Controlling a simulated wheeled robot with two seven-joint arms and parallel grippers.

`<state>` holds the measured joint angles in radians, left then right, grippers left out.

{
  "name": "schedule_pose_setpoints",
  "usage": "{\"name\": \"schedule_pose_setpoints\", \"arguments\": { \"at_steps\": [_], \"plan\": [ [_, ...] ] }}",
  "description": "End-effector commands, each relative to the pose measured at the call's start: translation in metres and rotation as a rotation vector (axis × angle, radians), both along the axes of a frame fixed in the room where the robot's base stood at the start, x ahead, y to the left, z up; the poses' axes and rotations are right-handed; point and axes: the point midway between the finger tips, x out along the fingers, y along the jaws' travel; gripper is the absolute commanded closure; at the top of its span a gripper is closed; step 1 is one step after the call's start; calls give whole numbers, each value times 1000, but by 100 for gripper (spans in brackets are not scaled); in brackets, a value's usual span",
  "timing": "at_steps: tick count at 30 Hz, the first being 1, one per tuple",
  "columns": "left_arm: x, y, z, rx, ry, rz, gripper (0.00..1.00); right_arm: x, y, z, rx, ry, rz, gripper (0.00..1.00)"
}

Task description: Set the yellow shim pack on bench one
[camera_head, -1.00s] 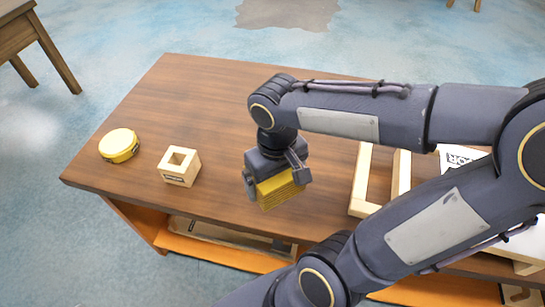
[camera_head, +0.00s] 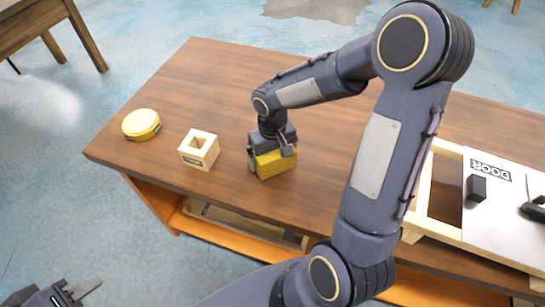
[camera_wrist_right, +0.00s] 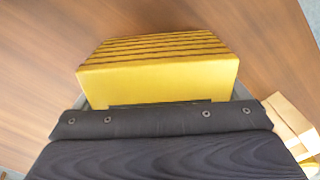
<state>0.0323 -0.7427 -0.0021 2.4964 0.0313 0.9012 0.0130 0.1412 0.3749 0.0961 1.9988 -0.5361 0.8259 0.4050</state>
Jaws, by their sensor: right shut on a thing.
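The yellow shim pack (camera_head: 276,163) is a ridged yellow block, held in my right gripper (camera_head: 271,154) low over the wooden bench (camera_head: 215,75). It also fills the upper middle of the right wrist view (camera_wrist_right: 158,75), with its layered edges showing. My right gripper is shut on it. The pack looks level; I cannot tell whether its underside touches the bench top. My left gripper (camera_head: 60,290) is at the bottom left corner of the head view, in front of the bench. Its fingers look apart and empty, and it is partly cut off.
A wooden block with a square hole (camera_head: 199,150) stands left of the pack, and a round yellow tin (camera_head: 141,124) farther left. A wooden frame with a white DOOR panel (camera_head: 490,195) lies at the right. Bench top behind the pack is clear. Another table (camera_head: 40,18) stands far left.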

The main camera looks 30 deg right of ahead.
Motion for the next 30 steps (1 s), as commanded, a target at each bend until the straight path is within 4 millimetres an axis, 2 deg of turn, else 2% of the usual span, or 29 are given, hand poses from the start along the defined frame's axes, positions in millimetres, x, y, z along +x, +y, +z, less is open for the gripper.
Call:
{"name": "schedule_pose_setpoints", "arguments": {
  "at_steps": [2, 14, 15, 23, 26, 30],
  "plan": [
    [0, 0, -1, 0, 0, 0, 64, 0, 0, -9, 1, 1, -1, 37],
    [0, 0, -7, 0, 0, 0, 64, 0, 0, -15, 1, -2, -1, 37],
    [0, 0, -5, 0, 0, 0, 64, 0, 0, -13, 1, -1, -1, 0],
    [0, 0, -3, 0, 0, 0, 64, 0, 0, -11, 1, 0, -1, 0],
    [0, 0, 1, 0, 0, 0, 64, 0, 0, -4, 1, -3, -1, 0],
    [0, 0, 3, 0, 0, 0, 64, 1, 0, 21, 1, -6, -2, 0]
  ]
}}
